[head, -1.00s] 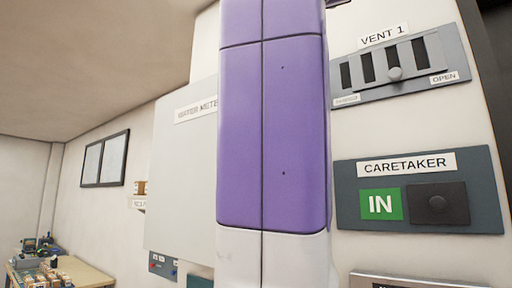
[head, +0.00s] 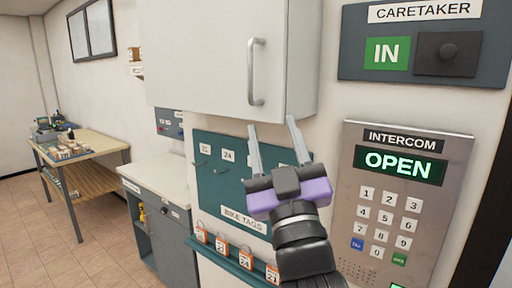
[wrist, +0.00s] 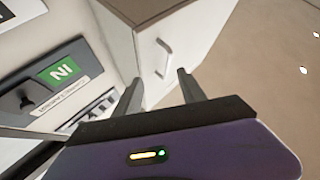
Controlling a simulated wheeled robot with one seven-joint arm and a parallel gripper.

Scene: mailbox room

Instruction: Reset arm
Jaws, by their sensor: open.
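My gripper (head: 272,142) is open and empty in the head view, its two grey fingers pointing up and apart. It is in front of the green bike tags board (head: 213,178) and below the white wall cabinet (head: 205,60). In the wrist view my gripper (wrist: 158,88) shows its two fingers spread with nothing between them. The cabinet with its bar handle (wrist: 165,57) is beyond the fingers there.
The intercom panel (head: 403,190) reading OPEN is right of my gripper. The caretaker panel (head: 490,55) showing IN is above it.

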